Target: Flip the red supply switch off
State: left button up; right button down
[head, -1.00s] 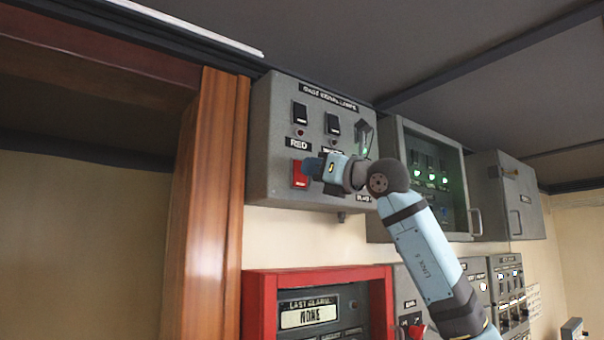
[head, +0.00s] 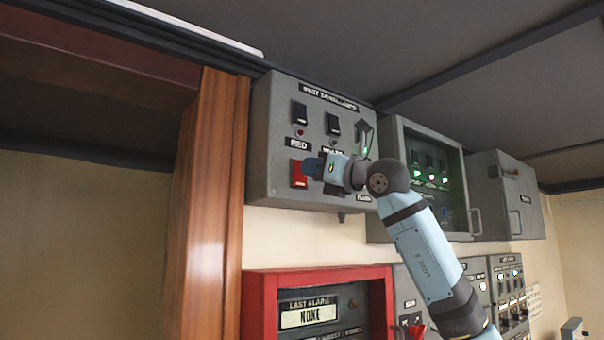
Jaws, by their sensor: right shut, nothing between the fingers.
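The grey signal-lamp box (head: 268,140) hangs high on the wall. Its red switch (head: 298,174) sits at the lower left of its front, under a label reading RED. My right gripper (head: 308,168) is shut and empty, with its tip at the right edge of the red switch. It looks to be at or against the switch; I cannot tell whether it touches. The gripper and wrist hide part of the box front to the right of the switch. My left gripper is not in view.
Two black switches (head: 299,113) and a lever (head: 364,138) are on the same box. An open cabinet with green lights (head: 431,178) and a closed grey box (head: 507,205) stand to the right. A red-framed alarm panel (head: 262,300) is below; a wooden post (head: 208,190) is left.

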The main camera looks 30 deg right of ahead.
jog(key=shift+d, duration=0.1)
dwell(0.7)
jog(key=shift+s+f+b, duration=0.45)
jog(key=shift+s+b, duration=0.1)
jog(key=shift+b, duration=0.2)
jog(key=s+b, duration=0.1)
jog(key=s, duration=0.1)
jog(key=s+f+b, duration=0.1)
jog(key=s+b, duration=0.1)
jog(key=s, duration=0.1)
jog(key=shift+s+d, duration=0.15)
jog(key=shift+s, duration=0.05)
